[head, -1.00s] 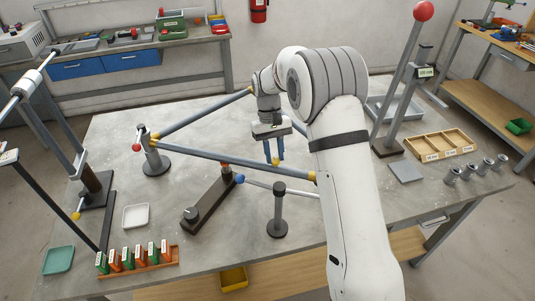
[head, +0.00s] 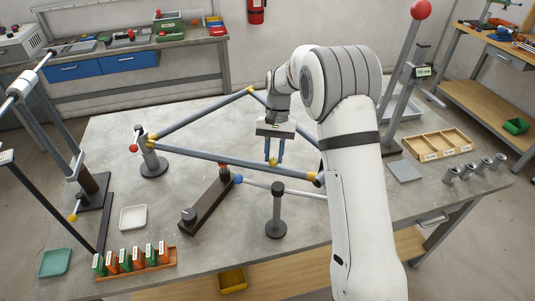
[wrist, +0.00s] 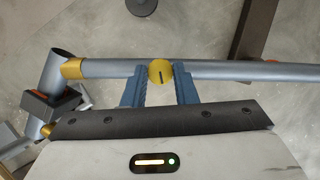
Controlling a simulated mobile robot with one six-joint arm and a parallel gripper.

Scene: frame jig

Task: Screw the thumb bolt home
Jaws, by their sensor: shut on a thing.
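The yellow thumb bolt (wrist: 160,72) has a round head with a dark slot across it. It sits at the long blue-grey front tube (wrist: 250,71) of the frame. My gripper (wrist: 160,82) has its blue fingers on either side of the head, shut on it. In the head view my gripper (head: 273,158) points down at the front tube (head: 210,157), with the yellow head (head: 273,162) between its fingertips. The bolt's shank is hidden, so how deep it sits cannot be told.
A dark post (head: 277,212) and a brown block fixture (head: 208,206) stand in front of the tube. A white tray (head: 133,218) and a rack of orange and green pieces (head: 137,265) lie front left. My arm covers part of the right side.

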